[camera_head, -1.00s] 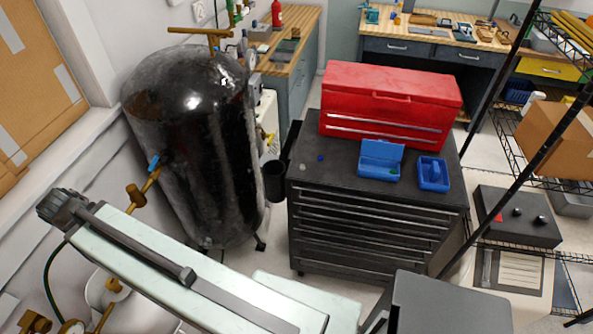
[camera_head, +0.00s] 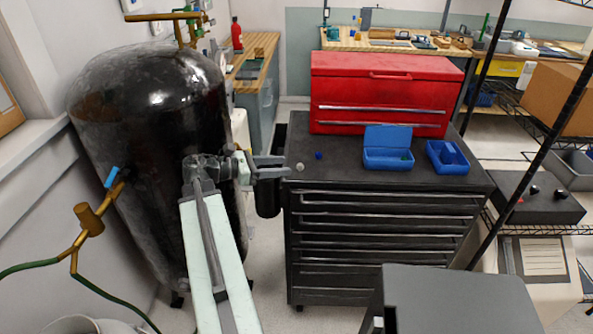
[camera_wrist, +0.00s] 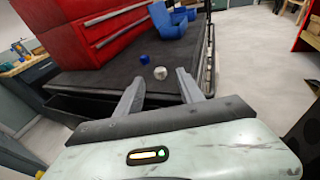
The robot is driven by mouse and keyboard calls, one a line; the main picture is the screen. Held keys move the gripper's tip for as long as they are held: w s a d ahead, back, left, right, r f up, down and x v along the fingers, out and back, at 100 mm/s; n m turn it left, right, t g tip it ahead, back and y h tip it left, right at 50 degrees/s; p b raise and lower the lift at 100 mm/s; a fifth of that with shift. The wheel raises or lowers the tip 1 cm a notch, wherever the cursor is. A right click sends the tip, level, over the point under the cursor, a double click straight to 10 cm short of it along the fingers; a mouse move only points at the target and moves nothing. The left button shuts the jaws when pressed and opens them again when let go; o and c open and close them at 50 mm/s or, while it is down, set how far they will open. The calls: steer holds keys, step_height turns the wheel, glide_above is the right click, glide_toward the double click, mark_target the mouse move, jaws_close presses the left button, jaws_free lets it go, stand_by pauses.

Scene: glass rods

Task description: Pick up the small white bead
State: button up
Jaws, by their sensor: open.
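The small white bead (camera_head: 299,167) lies on the dark top of the tool cabinet (camera_head: 400,184), near its left edge. It also shows in the wrist view (camera_wrist: 160,73), just beyond and between my fingertips. My gripper (camera_head: 284,166) is open, with its fingers pointing at the bead from the left. In the wrist view my gripper (camera_wrist: 158,80) has nothing between its fingers. In the head view the fingertips look close to the bead, but whether they touch it is hard to tell.
A small blue bead (camera_head: 319,155) lies just behind the white one. A red toolbox (camera_head: 385,95), an open blue box (camera_head: 388,158) and a blue tray (camera_head: 447,157) stand on the cabinet. A large black tank (camera_head: 150,150) is at the left, behind my arm.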

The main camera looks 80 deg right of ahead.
mark_target(297, 165)
steer(key=shift+b+x, duration=0.55)
steer(key=shift+x, duration=2.25)
steer(key=shift+f, duration=0.1)
jaws_close()
